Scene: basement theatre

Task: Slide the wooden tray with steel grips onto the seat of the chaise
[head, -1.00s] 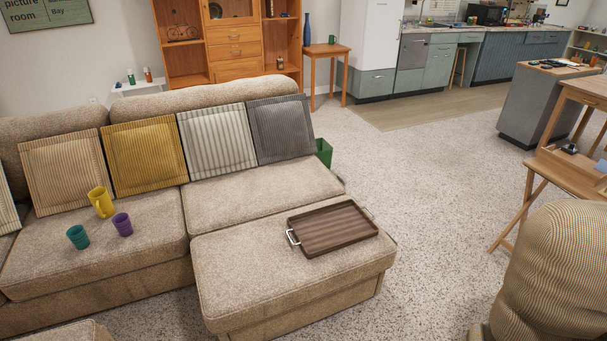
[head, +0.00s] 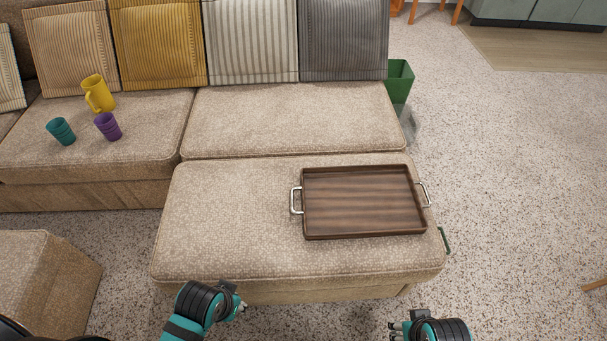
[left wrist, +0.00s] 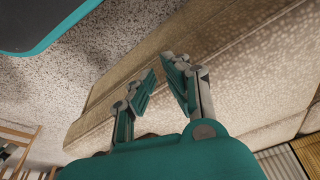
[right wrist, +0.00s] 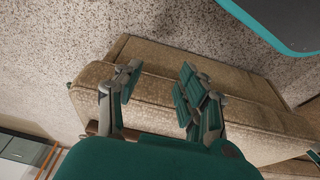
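The dark wooden tray (head: 365,200) with a steel grip at each short end lies flat on the front block of the chaise (head: 230,220), near its right edge. This block adjoins the seat cushion (head: 290,120) behind it, with a seam between. My left gripper (head: 240,305) is in front of the block's near edge, left of the tray, and open and empty in the left wrist view (left wrist: 158,72). My right gripper (head: 394,328) is low in front of the block's right end, below the tray. Its fingers are apart and empty in the right wrist view (right wrist: 160,75).
A green bin (head: 399,80) is beside the sofa. Another upholstered piece (head: 45,285) is at lower left.

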